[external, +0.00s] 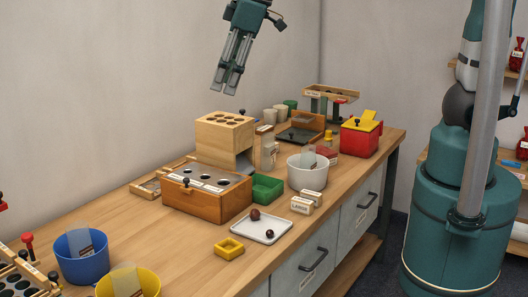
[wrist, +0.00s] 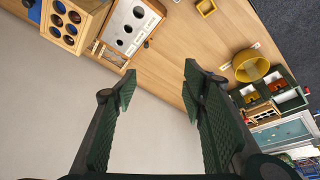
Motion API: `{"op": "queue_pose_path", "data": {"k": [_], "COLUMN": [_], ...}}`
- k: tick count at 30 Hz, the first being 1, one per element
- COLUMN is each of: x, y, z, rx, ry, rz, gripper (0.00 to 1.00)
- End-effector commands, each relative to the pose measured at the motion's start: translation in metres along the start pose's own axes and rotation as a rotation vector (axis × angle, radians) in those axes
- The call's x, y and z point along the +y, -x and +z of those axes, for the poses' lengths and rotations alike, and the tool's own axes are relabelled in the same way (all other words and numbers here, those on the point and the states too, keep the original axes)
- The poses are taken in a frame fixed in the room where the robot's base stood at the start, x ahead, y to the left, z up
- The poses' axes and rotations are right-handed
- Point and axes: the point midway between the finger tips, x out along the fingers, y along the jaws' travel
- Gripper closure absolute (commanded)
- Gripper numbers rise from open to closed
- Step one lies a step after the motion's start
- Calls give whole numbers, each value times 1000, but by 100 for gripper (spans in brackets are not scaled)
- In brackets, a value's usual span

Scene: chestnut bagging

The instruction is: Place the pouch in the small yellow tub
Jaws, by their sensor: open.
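A small square yellow tub (external: 229,249) sits on the bench in front of the white tray, and it also shows at the top of the wrist view (wrist: 206,7). It looks empty. A larger round yellow bucket (external: 146,286) stands at the bottom of the external view and shows in the wrist view (wrist: 246,70). A clear labelled pouch (external: 125,280) stands up in that bucket; similar clear sheets show at the blue bucket and white bowl. I cannot tell which is the task's pouch. My gripper (external: 226,91) is open and empty, high above the bench; its fingers (wrist: 160,82) stand apart.
A blue bucket (external: 82,262) stands left of the yellow bucket. A white tray (external: 254,230) holds two brown balls. Behind are a wooden box with holes (external: 206,201), a green bin (external: 266,188), a white bowl (external: 307,174) and a red box (external: 359,141).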

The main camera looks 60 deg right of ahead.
Motion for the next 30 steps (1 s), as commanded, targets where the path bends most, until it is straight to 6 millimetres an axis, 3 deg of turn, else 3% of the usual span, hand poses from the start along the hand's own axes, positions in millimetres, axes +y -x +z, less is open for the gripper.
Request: {"op": "queue_pose_path", "data": {"k": [12,30], "x": [51,96], "y": [55,112], "z": [63,158], "rx": [64,161], "ry": [-178,-424], "rz": [60,151], "gripper": [58,58]}}
